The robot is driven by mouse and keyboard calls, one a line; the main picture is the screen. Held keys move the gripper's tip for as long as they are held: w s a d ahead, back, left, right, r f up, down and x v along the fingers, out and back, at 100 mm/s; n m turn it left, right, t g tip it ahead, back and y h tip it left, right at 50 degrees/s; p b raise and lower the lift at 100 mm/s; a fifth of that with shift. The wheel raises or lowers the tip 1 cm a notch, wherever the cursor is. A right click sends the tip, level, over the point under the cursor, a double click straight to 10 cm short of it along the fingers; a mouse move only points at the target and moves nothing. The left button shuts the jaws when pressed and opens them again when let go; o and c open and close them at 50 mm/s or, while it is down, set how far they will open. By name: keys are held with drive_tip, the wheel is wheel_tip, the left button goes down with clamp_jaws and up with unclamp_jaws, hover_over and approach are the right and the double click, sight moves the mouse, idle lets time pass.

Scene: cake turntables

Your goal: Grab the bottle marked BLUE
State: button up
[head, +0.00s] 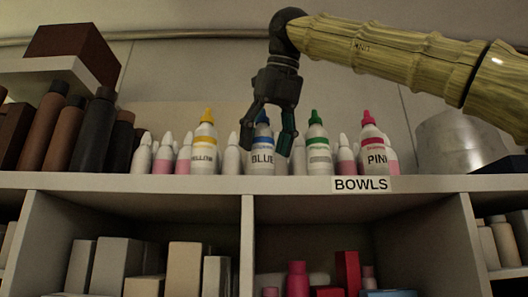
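The bottle marked BLUE (262,156) stands upright on the top shelf, white with a blue cap and blue band. My gripper (267,150) hangs down from above with its two dark fingers apart, one on each side of the bottle's upper part. The fingers partly cover the bottle's cap and sides. I cannot tell whether either finger touches it.
A yellow-capped bottle (204,147) stands to the left; a green-capped bottle (318,150) and a pink-capped bottle (374,150) stand to the right. Smaller white bottles crowd between them. The shelf (150,182) has a BOWLS label (361,184) on its front edge.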

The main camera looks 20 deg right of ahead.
drive_tip(key=shift+w, duration=0.2)
drive_tip(key=c, duration=0.6)
drive_tip(key=shift+a, duration=0.1)
drive_tip(key=shift+c, duration=1.2)
drive_tip(key=shift+s, duration=0.2)
